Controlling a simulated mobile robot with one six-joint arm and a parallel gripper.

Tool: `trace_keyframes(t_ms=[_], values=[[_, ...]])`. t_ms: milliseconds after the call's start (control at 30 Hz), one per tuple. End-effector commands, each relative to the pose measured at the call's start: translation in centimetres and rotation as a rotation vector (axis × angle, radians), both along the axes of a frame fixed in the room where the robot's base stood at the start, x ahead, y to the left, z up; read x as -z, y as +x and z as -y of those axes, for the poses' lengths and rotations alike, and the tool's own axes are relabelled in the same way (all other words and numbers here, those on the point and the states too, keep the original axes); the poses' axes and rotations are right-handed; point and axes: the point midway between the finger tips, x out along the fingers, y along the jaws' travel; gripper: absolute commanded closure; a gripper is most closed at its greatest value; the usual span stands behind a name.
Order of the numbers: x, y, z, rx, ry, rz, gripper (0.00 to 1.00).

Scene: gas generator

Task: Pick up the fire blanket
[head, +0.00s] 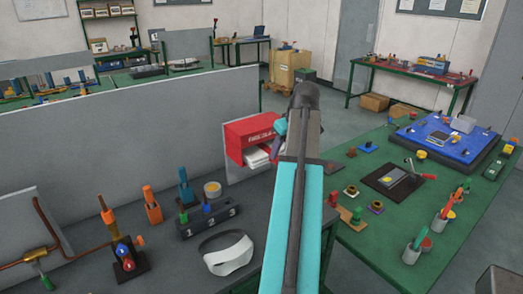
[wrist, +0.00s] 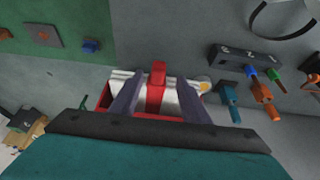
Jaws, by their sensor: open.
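The fire blanket is a folded white bundle (head: 257,157) that sticks out of the lower opening of a red box (head: 250,132) on the grey partition. In the wrist view the white blanket (wrist: 171,97) has a red tab (wrist: 157,88) across its middle, with the red box rim (wrist: 104,97) partly visible around it. My gripper (wrist: 158,80) is open, its two dark fingers on either side of the red tab. I cannot tell whether they touch the blanket. In the head view my arm hides most of the gripper, close to the right of the box.
The grey partition (head: 150,115) stands behind the dark bench (head: 190,262). A green table (head: 375,255) with tools and parts lies to the right.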

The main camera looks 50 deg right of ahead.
Motion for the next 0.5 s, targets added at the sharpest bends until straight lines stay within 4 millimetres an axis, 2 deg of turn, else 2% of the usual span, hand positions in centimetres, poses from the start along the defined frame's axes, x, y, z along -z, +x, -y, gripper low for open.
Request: trace_keyframes(t_ms=[500], values=[[3.8, 1.5, 0.7, -0.001, 0.001, 0.0, 0.58]])
